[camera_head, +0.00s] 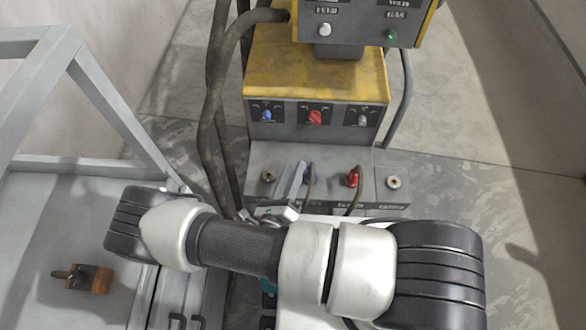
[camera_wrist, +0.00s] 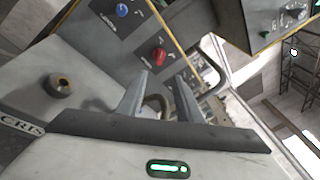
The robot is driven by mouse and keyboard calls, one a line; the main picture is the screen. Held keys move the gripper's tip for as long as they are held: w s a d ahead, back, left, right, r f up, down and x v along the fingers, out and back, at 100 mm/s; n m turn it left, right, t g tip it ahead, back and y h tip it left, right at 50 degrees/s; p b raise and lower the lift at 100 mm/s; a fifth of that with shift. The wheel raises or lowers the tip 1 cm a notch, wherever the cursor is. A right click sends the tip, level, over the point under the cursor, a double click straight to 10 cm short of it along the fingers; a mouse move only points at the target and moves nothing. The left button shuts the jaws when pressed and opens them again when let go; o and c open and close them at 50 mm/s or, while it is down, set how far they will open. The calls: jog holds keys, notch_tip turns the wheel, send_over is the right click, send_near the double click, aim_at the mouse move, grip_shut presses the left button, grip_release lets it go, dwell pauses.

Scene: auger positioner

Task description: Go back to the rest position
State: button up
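My gripper (camera_head: 298,176) is at the front socket panel of the yellow machine (camera_head: 285,65) in the head view, partly hidden by my arm. In the wrist view my gripper (camera_wrist: 163,74) has its two fingers apart. A curved ring-like part shows between the fingers, but I cannot tell whether they touch it. My white and black arm is bent across the lower part of the head view.
The machine has a blue knob (camera_head: 267,116), a red knob (camera_head: 315,117) and a red plug (camera_head: 352,179). A control box (camera_head: 360,22) overhangs it. Thick cables (camera_head: 212,95) hang left. A metal frame (camera_head: 105,95) and orange-black object (camera_head: 97,280) are at left. Floor at right is clear.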

dwell(0.3)
jog(key=s+d+r+m+g, duration=0.1)
jog(key=d+r+m+g, duration=0.45)
jog(key=r+m, duration=0.5)
jog(key=s+d+r+m+g, duration=0.1)
jog(key=d+r+m+g, duration=0.45)
jog(key=r+m, duration=0.5)
jog(key=s+d+r+m+g, duration=0.2)
jog(key=d+r+m+g, duration=0.35)
jog(key=r+m, duration=0.5)
jog(key=s+r+m+t+y+p, duration=0.2)
jog(key=r+m+p, duration=0.3)
jog(key=r+p, duration=0.4)
jog(key=s+r+m+t+y+p, duration=0.2)
jog(key=r+m+p, duration=0.3)
jog(key=r, duration=1.6)
jog(key=y+p, duration=0.1)
jog(key=p, duration=0.4)
jog(key=shift+d+r+t, duration=0.25)
jog(key=shift+d+t, duration=0.05)
jog(key=shift+t, duration=0.05)
